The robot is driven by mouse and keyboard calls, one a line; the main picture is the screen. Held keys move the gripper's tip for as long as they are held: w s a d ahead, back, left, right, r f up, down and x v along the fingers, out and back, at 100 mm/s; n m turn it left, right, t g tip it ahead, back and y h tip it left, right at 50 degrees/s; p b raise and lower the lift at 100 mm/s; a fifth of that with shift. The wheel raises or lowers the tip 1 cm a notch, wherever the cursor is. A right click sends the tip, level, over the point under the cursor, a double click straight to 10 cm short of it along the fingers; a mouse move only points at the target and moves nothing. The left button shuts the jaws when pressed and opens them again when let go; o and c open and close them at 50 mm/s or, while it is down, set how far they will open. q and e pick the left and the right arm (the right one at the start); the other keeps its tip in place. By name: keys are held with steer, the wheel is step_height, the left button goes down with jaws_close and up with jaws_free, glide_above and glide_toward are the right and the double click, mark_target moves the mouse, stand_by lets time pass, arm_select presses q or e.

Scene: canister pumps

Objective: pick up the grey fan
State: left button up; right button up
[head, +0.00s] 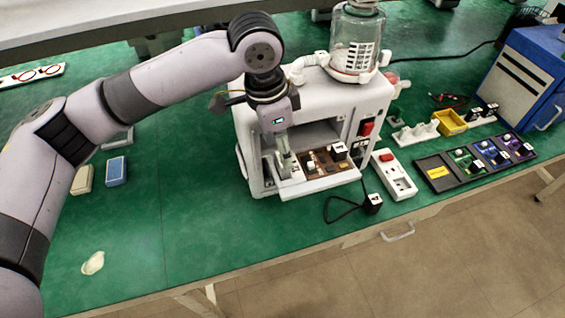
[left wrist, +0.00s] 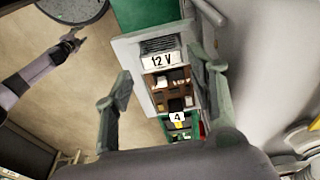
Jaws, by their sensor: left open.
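No part in view is clearly the grey fan. In the left wrist view, a grey ribbed part (left wrist: 158,45) shows beside a "12 V" label (left wrist: 162,60), and I cannot tell if it is the fan. My left gripper (head: 283,155) points down at the open front of the white machine (head: 305,100), by the left side of its brown board (head: 325,162). In the left wrist view its fingers (left wrist: 160,85) are apart, with nothing seen held between them. My right gripper (left wrist: 74,42) shows small over the floor, and its jaw state is unclear.
A clear canister (head: 355,40) tops the machine. To its right are a white power strip (head: 398,185), a dark tray of modules (head: 475,162), a yellow bin (head: 450,122) and a blue cabinet (head: 525,75). The green table (head: 200,225) is mostly clear at front left.

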arm_select(q)
steer(key=f, duration=0.2)
steer(key=f+p, duration=0.1)
steer(key=shift+w+d+f, duration=0.1)
steer(key=shift+w+f, duration=0.1)
steer(key=shift+f, duration=0.2)
steer(key=shift+d+f, duration=0.1)
steer(key=shift+f, duration=0.45)
arm_select(e)
steer(key=s, duration=0.1)
steer(key=s+r, duration=0.1)
steer(key=shift+s+d, duration=0.2)
steer(key=shift+s, duration=0.15)
arm_select(q)
steer(key=shift+c, duration=0.4)
arm_select(e)
steer(key=shift+w, duration=0.1)
arm_select(q)
steer(key=c, duration=0.8)
arm_select(e)
steer(key=shift+w+r, duration=0.1)
steer(key=shift+w, duration=0.25)
